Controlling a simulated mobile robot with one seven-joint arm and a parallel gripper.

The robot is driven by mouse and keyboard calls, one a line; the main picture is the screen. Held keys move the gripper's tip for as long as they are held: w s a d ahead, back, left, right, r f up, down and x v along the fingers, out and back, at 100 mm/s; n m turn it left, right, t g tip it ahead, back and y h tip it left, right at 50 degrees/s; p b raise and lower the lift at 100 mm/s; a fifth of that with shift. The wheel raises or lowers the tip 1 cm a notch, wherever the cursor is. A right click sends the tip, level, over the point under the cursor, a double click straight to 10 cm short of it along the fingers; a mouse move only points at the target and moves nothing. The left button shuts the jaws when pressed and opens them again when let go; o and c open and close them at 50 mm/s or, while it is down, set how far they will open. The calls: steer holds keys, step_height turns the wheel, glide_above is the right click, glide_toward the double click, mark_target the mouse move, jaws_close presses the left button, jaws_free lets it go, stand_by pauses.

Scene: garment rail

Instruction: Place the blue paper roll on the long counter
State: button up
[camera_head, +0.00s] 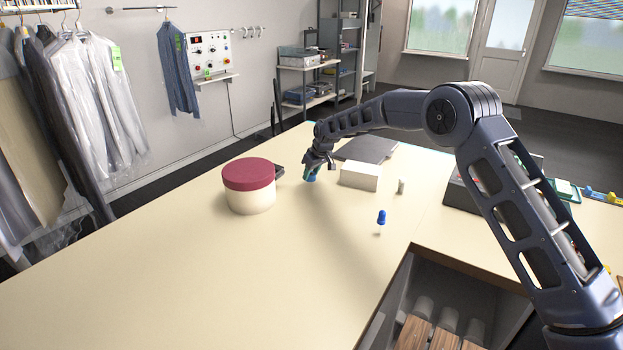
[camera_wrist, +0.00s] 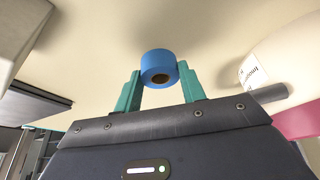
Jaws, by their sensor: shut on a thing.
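The blue paper roll (camera_wrist: 157,62) is between the two teal fingers of my gripper (camera_wrist: 160,72) in the wrist view, with its dark core hole facing the camera. The fingers are shut on its sides. In the head view my gripper (camera_head: 313,168) points down over the long counter (camera_head: 270,265), and a small part of the blue roll (camera_head: 311,178) shows at its tips. The roll is at or just above the counter top; I cannot tell whether it touches.
A round cream box (camera_head: 250,200) with a dark red lid stands left of my gripper. A white block (camera_head: 361,176), a dark flat slab (camera_head: 367,150) and a small grey cylinder (camera_head: 401,186) are to the right. A blue-topped object (camera_head: 381,218) stands nearer. The counter's front left is clear.

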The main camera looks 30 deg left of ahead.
steer(key=shift+f, duration=1.2)
steer(key=shift+f, duration=0.1)
steer(key=o, duration=1)
steer(key=shift+c, duration=0.2)
steer(key=w+v, duration=0.1)
steer(key=v, duration=1.1)
steer(key=shift+s, duration=0.45)
